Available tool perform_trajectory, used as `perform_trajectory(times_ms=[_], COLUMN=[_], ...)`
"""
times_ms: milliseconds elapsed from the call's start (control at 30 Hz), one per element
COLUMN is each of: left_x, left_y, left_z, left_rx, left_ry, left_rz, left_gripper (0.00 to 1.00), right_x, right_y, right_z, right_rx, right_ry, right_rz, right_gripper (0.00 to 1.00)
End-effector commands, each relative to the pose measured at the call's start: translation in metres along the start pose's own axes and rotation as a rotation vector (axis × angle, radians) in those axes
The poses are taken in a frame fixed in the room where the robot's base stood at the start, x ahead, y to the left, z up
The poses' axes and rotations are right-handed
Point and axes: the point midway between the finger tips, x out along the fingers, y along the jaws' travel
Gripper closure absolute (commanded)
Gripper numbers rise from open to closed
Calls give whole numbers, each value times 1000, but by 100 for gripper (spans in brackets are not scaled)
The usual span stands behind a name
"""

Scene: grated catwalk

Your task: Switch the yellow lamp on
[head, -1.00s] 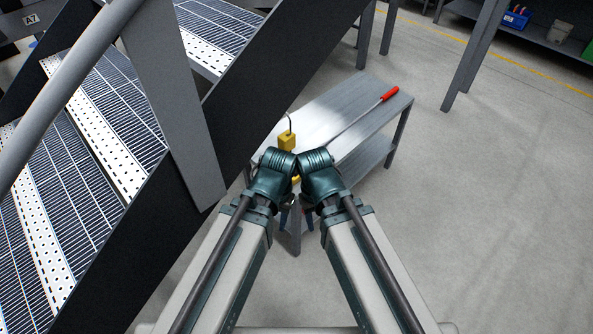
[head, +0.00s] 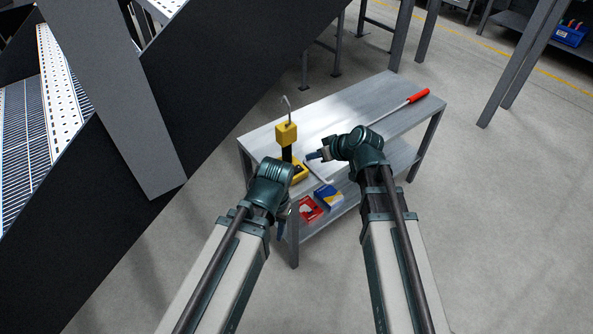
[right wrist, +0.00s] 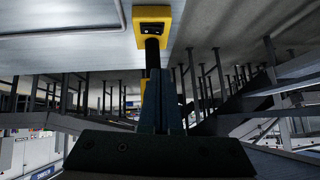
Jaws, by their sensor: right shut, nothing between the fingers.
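The yellow lamp (head: 286,134) stands upright on the grey metal table (head: 345,105). It has a yellow block on top with a wire hook, a black stem, and a yellow base (head: 300,172) partly hidden by my left arm. In the right wrist view, which looks upside down, a yellow block of the lamp (right wrist: 152,22) with a small dark slot sits against the table surface. My right gripper (head: 310,156) is shut and empty, its tips pointing at the lamp from the right, close to the stem; contact cannot be told. My left gripper (head: 283,228) points down before the table's near end.
A red-handled rod (head: 418,96) lies along the table's right side. A red box (head: 310,208) and a blue, white and yellow box (head: 328,198) show at the near end, apparently on the lower shelf. A dark stair structure (head: 215,85) rises at left.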

Motion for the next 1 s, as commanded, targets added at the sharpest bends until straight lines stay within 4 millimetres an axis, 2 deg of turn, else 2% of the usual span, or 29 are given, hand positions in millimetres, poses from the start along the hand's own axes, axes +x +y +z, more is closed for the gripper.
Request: perform_trajectory(times_ms=[567,767,1000], left_x=[6,22,53], left_y=[1,2,5], left_z=[0,-1,-3], left_rx=[0,0,0], left_ry=[0,0,0], left_rz=[0,0,0], left_gripper=[53,53,53], right_x=[6,27,70], right_y=[4,5,6], right_z=[-1,0,1], right_rx=[-3,-4,-4], right_ry=[14,13,14], right_rz=[3,2,2], right_gripper=[100,100,100])
